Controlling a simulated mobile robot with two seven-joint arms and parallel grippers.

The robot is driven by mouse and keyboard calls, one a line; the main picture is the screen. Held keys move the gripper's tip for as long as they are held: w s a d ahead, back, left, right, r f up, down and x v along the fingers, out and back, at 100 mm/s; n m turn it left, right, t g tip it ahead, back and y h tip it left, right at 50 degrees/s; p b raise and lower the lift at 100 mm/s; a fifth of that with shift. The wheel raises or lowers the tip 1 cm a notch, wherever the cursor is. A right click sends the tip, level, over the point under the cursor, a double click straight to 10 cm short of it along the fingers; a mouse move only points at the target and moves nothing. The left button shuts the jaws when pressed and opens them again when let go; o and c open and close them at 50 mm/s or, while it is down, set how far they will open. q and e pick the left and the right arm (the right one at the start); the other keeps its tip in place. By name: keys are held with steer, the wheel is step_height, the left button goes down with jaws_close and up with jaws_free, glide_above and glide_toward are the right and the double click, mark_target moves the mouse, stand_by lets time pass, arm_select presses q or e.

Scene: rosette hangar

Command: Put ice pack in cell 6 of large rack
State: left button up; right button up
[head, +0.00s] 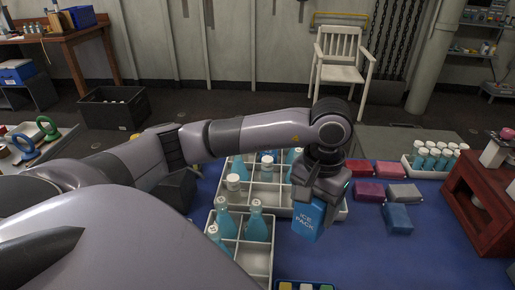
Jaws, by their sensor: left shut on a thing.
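My left gripper (322,195) comes in from the left and is shut on the blue ice pack (307,222), whose white lettering faces me. The ice pack hangs upright over the front right part of the large white rack (283,211). The large rack is divided into cells, and several hold bottles or jars, such as a white-capped jar (233,183). My arm and gripper hide much of its back and right side. I see no cell numbers. My right gripper is out of view.
A smaller white rack (256,262) with blue bottles stands in front. Red, purple, grey and blue blocks (398,218) lie to the right. Beyond them are a tray of small bottles (428,174) and a red wooden stand (476,212). Blue table surface is clear at front right.

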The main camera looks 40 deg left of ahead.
arm_select(q)
steer(key=w+a+r+m+b, duration=0.2)
steer(key=w+a+r+m, duration=0.15)
steer(key=a+m, duration=0.85)
steer(key=w+a+r+m+b, duration=0.25)
steer(key=a+r+m, duration=0.35)
steer(key=m, duration=1.1)
steer(key=shift+a+f+b, duration=0.2)
steer(key=shift+f+b, duration=1)
steer(key=shift+f, duration=4)
steer(key=shift+a+f+b, duration=0.15)
steer(key=shift+f+b, duration=1)
steer(key=shift+f, duration=4)
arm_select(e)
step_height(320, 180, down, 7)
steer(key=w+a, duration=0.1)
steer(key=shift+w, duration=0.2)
arm_select(q)
steer(key=shift+f, duration=0.1)
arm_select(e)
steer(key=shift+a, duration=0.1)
